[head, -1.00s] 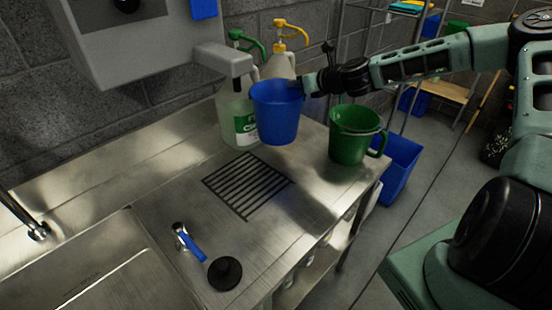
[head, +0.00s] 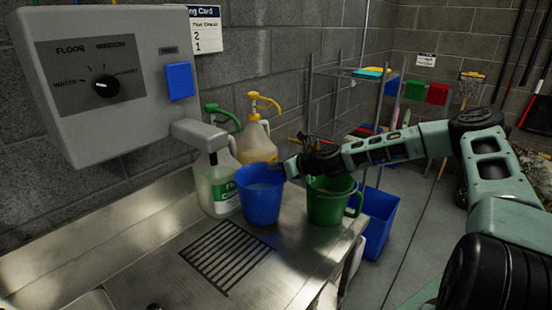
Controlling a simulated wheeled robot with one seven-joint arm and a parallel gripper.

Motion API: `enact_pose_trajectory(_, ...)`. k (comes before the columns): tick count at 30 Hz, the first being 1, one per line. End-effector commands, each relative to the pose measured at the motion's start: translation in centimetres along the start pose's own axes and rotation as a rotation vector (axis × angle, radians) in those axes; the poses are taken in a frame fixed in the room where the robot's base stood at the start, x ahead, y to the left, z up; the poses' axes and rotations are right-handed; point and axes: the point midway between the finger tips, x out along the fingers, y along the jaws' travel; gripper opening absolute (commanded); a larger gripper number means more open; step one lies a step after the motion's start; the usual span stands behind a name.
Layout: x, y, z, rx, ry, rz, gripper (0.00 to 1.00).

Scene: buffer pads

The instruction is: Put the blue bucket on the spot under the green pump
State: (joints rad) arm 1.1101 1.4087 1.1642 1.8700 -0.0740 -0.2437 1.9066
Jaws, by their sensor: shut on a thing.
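The blue bucket (head: 261,197) is upright over the steel counter, right of the jug with the green label (head: 217,184) and in front of the yellow-pump jug (head: 256,143). I cannot tell whether its base touches the counter. My gripper (head: 288,168) is shut on the bucket's upper right rim; the fingertips are small and dark here. The green pump (head: 222,113) tops the green-labelled jug, behind the grey dispenser's spout. The bucket stands to the right of this pump, not beneath it. No separate marked spot shows under the pump.
A green bucket (head: 327,203) stands close on the right, just below my arm. A black drain grate (head: 226,257) lies in front. The grey dispenser box (head: 105,85) overhangs the left side. A blue bin (head: 377,222) stands beyond the counter's right edge.

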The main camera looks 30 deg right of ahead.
Motion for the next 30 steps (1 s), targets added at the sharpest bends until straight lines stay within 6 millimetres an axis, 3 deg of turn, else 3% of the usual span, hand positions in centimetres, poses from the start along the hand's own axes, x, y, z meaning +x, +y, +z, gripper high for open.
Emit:
enact_pose_trajectory(6,0.8,-0.2,-1.6,0.004,-0.004,-0.001,0.0)
enact_pose_trajectory(19,1.0,-0.3,-2.2,0.002,-0.005,-0.001,0.0)
enact_pose_trajectory(20,1.0,-0.3,-2.3,0.001,-0.001,-0.001,0.17)
enact_pose_trajectory(21,1.0,-0.3,-2.3,0.001,-0.001,-0.001,0.28)
enact_pose_trajectory(30,0.9,-0.3,-2.2,0.001,-0.001,-0.001,0.31)
